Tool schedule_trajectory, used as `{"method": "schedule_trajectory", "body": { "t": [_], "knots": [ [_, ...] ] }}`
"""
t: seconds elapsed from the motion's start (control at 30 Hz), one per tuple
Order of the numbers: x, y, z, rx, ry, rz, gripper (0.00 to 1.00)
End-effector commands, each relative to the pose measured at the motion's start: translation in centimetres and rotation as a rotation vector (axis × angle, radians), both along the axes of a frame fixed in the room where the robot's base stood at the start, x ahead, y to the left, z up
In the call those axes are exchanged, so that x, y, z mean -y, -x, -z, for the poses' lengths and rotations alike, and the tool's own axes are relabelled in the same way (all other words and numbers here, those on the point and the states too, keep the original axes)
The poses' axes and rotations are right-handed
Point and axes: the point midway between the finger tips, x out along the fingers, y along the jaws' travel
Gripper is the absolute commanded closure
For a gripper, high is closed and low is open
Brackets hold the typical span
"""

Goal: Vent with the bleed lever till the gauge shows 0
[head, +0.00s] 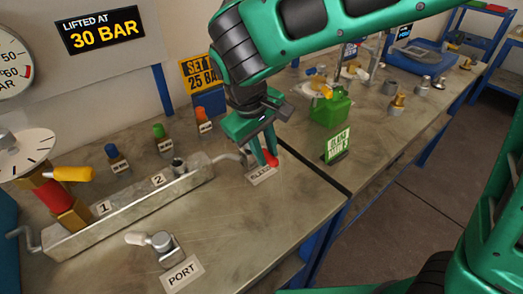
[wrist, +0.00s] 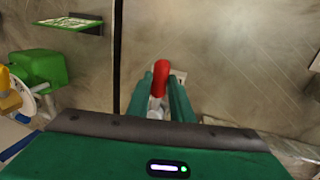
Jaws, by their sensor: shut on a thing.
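The red-tipped bleed lever (head: 272,159) stands by the BLEED label (head: 262,176) at the right end of the metal manifold. My gripper (head: 263,158) reaches down over it, shut on it. In the wrist view, the red lever (wrist: 161,76) sits between the two green fingers of my gripper (wrist: 161,98), its tip poking out past them. The lever's base is mostly hidden by the fingers. The wall gauge (head: 12,55) is cut off at the left edge; its 50 and 60 marks show, but I cannot see its needle.
The manifold (head: 130,208) carries a red-and-brass valve (head: 57,197) with a yellow handle and a dial disc (head: 22,155). A PORT valve (head: 160,240) stands in front. A display (head: 100,30) reads "LIFTED AT 30 BAR". A green box (head: 331,108) and fittings stand on the right bench.

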Motion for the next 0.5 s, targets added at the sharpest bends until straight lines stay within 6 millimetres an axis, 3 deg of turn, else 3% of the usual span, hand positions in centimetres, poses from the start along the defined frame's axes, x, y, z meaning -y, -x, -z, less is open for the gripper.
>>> {"method": "schedule_trajectory", "body": {
  "t": [0.3,0.33,0.4,0.5],
  "knots": [
    [0.03,-0.27,-0.12,0.006,-0.002,-0.001,1.00],
    [0.04,-0.28,-0.13,0.006,-0.002,-0.001,0.78],
    [0.05,-0.26,-0.11,0.006,-0.002,0.000,0.62],
    [0.05,-0.18,-0.08,0.004,-0.002,0.000,0.62]
  ]
}}
